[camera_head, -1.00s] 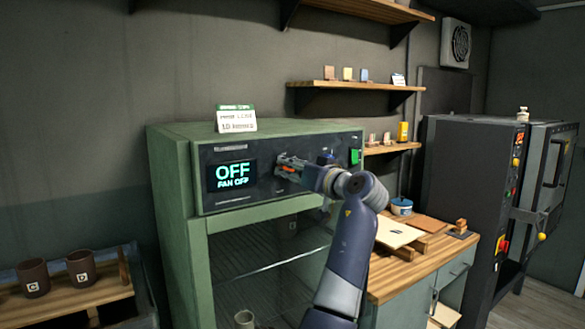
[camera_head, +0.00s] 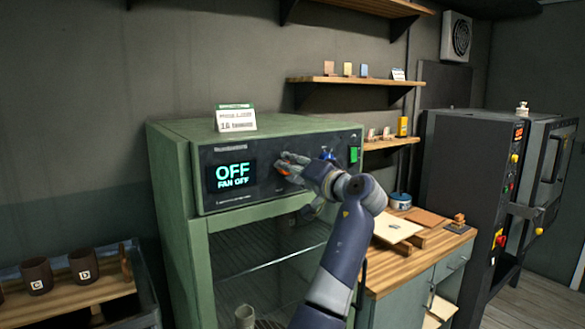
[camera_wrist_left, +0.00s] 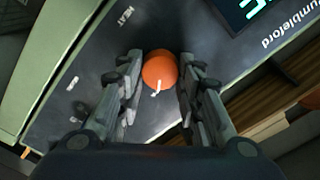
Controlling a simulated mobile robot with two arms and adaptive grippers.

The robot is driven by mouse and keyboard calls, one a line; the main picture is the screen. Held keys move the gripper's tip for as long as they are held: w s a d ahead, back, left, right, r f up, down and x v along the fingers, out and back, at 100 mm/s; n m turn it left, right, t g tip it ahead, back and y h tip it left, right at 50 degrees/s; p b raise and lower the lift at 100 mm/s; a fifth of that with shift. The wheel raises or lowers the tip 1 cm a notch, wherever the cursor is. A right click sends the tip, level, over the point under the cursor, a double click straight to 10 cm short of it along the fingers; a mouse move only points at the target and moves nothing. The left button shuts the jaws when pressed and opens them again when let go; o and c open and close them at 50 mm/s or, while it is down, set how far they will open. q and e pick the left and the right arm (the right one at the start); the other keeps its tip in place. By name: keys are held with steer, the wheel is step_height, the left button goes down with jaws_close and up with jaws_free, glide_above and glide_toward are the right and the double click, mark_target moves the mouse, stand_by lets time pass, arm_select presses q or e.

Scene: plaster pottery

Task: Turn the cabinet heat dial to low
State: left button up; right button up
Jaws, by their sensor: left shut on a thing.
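The green cabinet (camera_head: 172,170) has a dark control panel (camera_head: 222,206) on its upper front. In the left wrist view the orange heat dial (camera_wrist_left: 158,69) has a white pointer mark and sits between the two fingers, near the word HEAT (camera_wrist_left: 126,16). My left gripper (camera_head: 284,166) is at the panel, right of the display, shut on the dial; it also shows in the left wrist view (camera_wrist_left: 157,85). In the head view the gripper mostly hides the dial. My right gripper is not in view.
A blue knob (camera_head: 328,154) and a green switch (camera_head: 354,154) are to the right on the panel. A small card (camera_head: 236,119) stands on the cabinet top. A wooden bench (camera_head: 400,262) stands to the right, with a dark kiln (camera_head: 465,165) beyond. Mugs (camera_head: 83,265) stand at the lower left.

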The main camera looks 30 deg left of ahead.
arm_select(q)
steer(key=shift+r, duration=0.2)
steer(key=o, duration=1.1)
steer(key=shift+c, duration=0.2)
steer(key=shift+w+f, duration=0.1)
steer(key=shift+d, duration=0.1)
steer(key=v, duration=1.2)
steer(key=shift+f, duration=0.15)
